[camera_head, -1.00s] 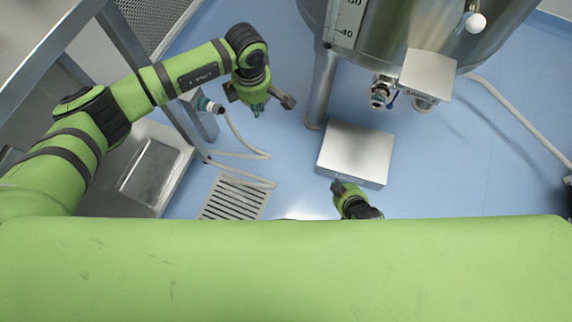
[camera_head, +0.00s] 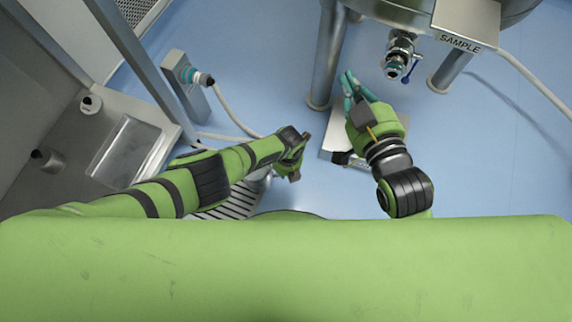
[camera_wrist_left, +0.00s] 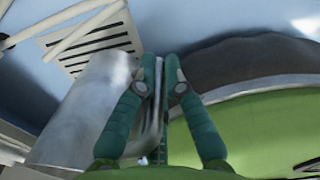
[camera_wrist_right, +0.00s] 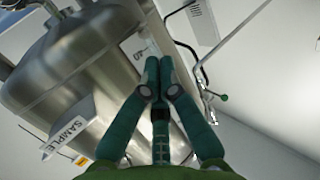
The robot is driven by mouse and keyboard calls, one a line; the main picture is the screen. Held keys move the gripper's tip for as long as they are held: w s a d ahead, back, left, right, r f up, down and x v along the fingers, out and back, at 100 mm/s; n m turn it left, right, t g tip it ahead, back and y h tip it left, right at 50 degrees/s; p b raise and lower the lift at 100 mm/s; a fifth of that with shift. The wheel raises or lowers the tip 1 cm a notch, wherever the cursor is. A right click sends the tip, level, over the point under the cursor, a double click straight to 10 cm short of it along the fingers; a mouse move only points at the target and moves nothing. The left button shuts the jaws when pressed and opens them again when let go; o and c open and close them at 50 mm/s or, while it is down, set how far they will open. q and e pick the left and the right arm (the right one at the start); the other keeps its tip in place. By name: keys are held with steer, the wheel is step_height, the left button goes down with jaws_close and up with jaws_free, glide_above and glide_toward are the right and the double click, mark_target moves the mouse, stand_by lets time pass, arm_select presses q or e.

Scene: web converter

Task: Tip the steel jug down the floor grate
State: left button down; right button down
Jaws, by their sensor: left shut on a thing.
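My left gripper (camera_wrist_left: 160,75) is shut on the handle of the steel jug (camera_wrist_left: 88,100), which fills the left of the left wrist view. In the head view the left arm hides most of the jug; a bit of metal (camera_head: 262,180) shows beneath the arm. The slotted floor grate (camera_head: 232,205) lies partly under that arm, and also shows beyond the jug in the left wrist view (camera_wrist_left: 88,42). My right gripper (camera_head: 358,88) is raised near the tank's leg. Its fingertips meet with nothing between them in the right wrist view (camera_wrist_right: 158,70).
The steel tank (camera_wrist_right: 85,75) with a SAMPLE sign (camera_head: 460,43) and a valve (camera_head: 398,58) stands ahead. A metal box (camera_head: 332,148) is partly behind the right gripper. A steel basin unit (camera_head: 125,150) and a hose (camera_head: 232,110) are at left. Blue floor is open at right.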

arm_select(q)
steer(key=shift+s+f, duration=0.15)
steer(key=shift+f, duration=0.15)
arm_select(e)
steer(key=shift+s+r, duration=0.1)
steer(key=shift+r, duration=0.2)
steer(key=shift+d+f, duration=0.1)
steer(key=shift+f, duration=0.1)
steer(key=shift+d+f, duration=0.1)
steer(key=shift+f, duration=0.25)
arm_select(q)
steer(key=shift+h, duration=0.3)
arm_select(e)
steer(key=shift+s+d+f+g+h, duration=0.2)
steer(key=shift+f+g+h, duration=0.1)
steer(key=shift+f+g, duration=0.25)
arm_select(q)
steer(key=shift+a+p, duration=0.1)
steer(key=shift+p, duration=0.35)
arm_select(e)
steer(key=shift+s+d+f+g, duration=0.25)
steer(key=shift+f+g, duration=0.1)
steer(key=shift+f, duration=0.25)
steer(key=shift+s+d+f+g, duration=0.1)
steer(key=shift+d+f+g, duration=0.15)
steer(key=shift+f, duration=0.3)
